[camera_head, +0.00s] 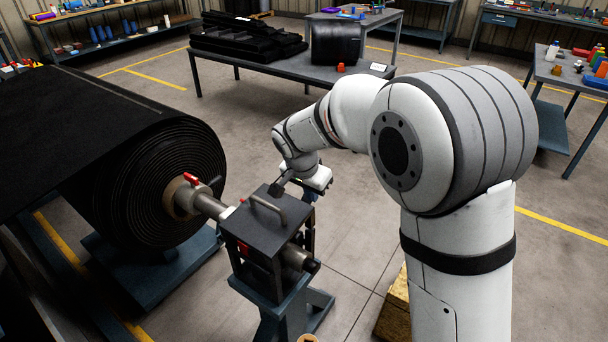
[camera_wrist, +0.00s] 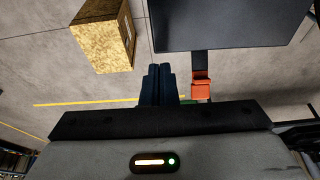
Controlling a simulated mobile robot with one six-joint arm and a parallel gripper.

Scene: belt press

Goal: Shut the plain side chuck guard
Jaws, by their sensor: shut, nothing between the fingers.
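The chuck guard (camera_head: 255,228) is a dark flat-topped cover with a grey bar handle (camera_head: 268,207), over the chuck on a blue stand (camera_head: 283,312). Its top looks about level; I cannot tell whether it is fully shut. A dark panel (camera_wrist: 230,22), which looks like the guard, fills the upper right of the wrist view. My gripper (camera_head: 279,189) is by the guard's far edge, close to the handle; contact cannot be made out. In the wrist view its fingers (camera_wrist: 161,72) are together and empty, below and left of the panel.
A large black belt roll (camera_head: 150,180) is at left, with its shaft (camera_head: 208,204) and a red lever (camera_head: 191,179) beside the guard. A wooden crate (camera_head: 394,305) stands on the floor. A table (camera_head: 285,67) is behind.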

